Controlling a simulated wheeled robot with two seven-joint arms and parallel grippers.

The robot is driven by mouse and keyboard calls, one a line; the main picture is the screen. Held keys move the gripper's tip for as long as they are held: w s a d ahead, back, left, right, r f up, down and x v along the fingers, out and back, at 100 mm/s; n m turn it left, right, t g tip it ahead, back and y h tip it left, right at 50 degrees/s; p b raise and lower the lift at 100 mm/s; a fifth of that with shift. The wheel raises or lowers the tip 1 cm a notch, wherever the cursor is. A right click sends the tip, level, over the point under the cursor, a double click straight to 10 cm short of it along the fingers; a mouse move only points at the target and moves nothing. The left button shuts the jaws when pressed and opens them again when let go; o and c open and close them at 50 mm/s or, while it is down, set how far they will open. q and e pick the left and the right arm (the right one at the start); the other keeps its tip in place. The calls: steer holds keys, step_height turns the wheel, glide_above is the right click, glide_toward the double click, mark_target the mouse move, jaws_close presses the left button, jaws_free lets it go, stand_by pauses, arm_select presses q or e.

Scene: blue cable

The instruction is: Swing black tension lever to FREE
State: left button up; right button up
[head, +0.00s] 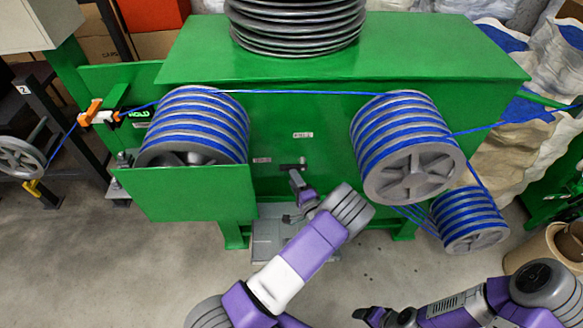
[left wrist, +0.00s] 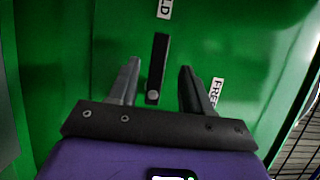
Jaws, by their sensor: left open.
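The black tension lever (left wrist: 158,62) is a short flat bar on the green panel. In the left wrist view it points up at the label ending in "LD" (left wrist: 165,9); the "FREE" label (left wrist: 217,91) is to the right of its lower end. My left gripper (left wrist: 160,66) is open, one finger on each side of the lever, with gaps visible on both sides. In the head view the lever (head: 291,167) is small and dark, and my left gripper (head: 298,182) is just below it. My right gripper (head: 368,316) is low at the right, its fingers unclear.
Blue cable runs over the left drum (head: 199,124) and right drum (head: 407,140), with a lower drum (head: 469,218) at right. A green plate (head: 187,194) stands out left of the lever. Orange clamps (head: 90,112) sit at far left. Grey floor is open in front.

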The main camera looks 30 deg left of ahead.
arm_select(q)
steer(key=shift+b+x, duration=0.35)
steer(key=shift+x, duration=2.15)
steer(key=shift+a, duration=0.1)
jaws_close()
